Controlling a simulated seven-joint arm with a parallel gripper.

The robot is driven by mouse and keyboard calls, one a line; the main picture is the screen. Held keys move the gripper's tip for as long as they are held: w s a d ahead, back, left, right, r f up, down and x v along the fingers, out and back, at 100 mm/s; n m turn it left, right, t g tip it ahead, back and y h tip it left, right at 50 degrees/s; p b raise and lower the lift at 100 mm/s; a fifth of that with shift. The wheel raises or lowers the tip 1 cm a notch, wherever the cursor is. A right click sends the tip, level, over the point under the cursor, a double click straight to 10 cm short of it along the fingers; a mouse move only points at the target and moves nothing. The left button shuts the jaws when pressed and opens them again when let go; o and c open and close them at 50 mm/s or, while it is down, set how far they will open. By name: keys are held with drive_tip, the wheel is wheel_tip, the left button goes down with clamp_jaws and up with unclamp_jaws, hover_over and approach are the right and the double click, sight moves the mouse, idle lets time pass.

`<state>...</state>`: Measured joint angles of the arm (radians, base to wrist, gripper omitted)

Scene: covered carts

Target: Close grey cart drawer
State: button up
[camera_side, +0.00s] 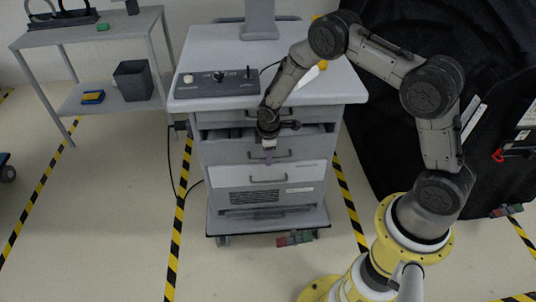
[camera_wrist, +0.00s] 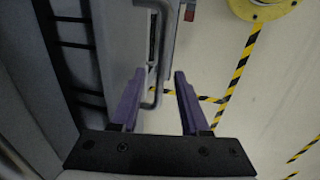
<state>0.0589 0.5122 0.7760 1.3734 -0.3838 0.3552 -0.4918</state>
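The grey cart (camera_side: 188,90) stands in the middle of the side view. Its second drawer (camera_side: 230,153) seems to stand out from the body, with a dark gap above its front. My gripper (camera_side: 268,157) is in front of that drawer, at its handle (camera_side: 286,154). In the wrist view my gripper (camera_wrist: 158,85) has its two purple fingers apart, with the end of the grey bar handle (camera_wrist: 152,105) between them. The left finger is close to the drawer front (camera_wrist: 118,35); contact cannot be told. Dark slatted space shows left of the front.
A control box (camera_side: 218,84) sits on the cart top. A side table (camera_side: 85,38) with a dark bin (camera_side: 133,81) stands at left. Black covering (camera_side: 480,50) hangs at right. Striped tape (camera_side: 178,225) marks the floor. Floor before the cart is mostly clear.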

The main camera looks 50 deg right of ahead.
wheel_tip(320, 180, up, 14)
drive_tip(key=s+a, duration=0.2)
drive_tip(key=shift+f, duration=0.2)
idle(0.3)
